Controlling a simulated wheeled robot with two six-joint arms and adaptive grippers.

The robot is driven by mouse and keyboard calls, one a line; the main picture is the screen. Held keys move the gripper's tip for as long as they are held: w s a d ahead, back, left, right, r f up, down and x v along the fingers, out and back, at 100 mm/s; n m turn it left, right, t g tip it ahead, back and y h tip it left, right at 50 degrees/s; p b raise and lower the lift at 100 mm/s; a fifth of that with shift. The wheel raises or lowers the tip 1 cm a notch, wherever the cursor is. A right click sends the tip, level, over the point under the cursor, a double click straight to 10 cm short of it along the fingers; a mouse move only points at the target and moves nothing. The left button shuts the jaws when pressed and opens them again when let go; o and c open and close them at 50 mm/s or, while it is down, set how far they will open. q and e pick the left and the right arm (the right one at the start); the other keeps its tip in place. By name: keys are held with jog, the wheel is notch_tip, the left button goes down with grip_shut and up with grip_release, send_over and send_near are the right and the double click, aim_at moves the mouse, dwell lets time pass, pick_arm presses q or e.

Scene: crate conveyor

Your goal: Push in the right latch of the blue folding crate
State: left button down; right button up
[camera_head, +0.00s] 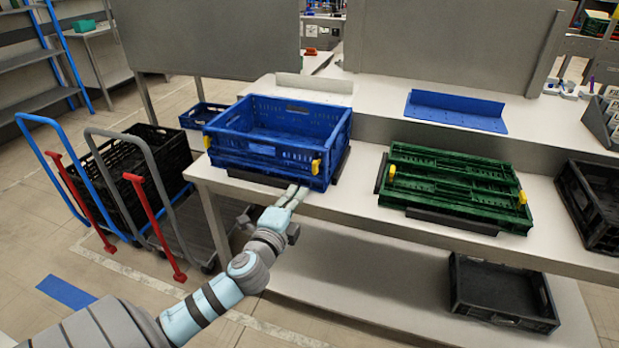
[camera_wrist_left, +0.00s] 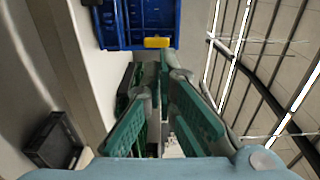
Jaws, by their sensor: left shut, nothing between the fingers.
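The blue folding crate (camera_head: 265,152) stands unfolded on the grey table in the head view, with a dark edge under it. Its right yellow latch (camera_head: 316,166) is on the front wall near the right corner. Its left yellow latch (camera_head: 207,142) is at the other end. My left gripper (camera_head: 292,194) is shut and empty, low in front of the crate, below and left of the right latch. In the left wrist view a yellow latch (camera_wrist_left: 157,42) shows on the blue crate (camera_wrist_left: 137,15), just beyond the fingertips. I cannot tell whether they touch the crate. My right gripper is out of view.
A folded green crate (camera_head: 455,185) with yellow latches lies to the right on the table (camera_head: 360,200). Black crates stand at the far right (camera_head: 592,205) and on the lower shelf (camera_head: 500,295). A cart with a black crate (camera_head: 150,165) is at left. Table between blue and green crates is clear.

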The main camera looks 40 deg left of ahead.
aim_at(313, 168)
pick_arm(q)
jog(key=x, duration=0.9)
jog(key=shift+f, duration=0.1)
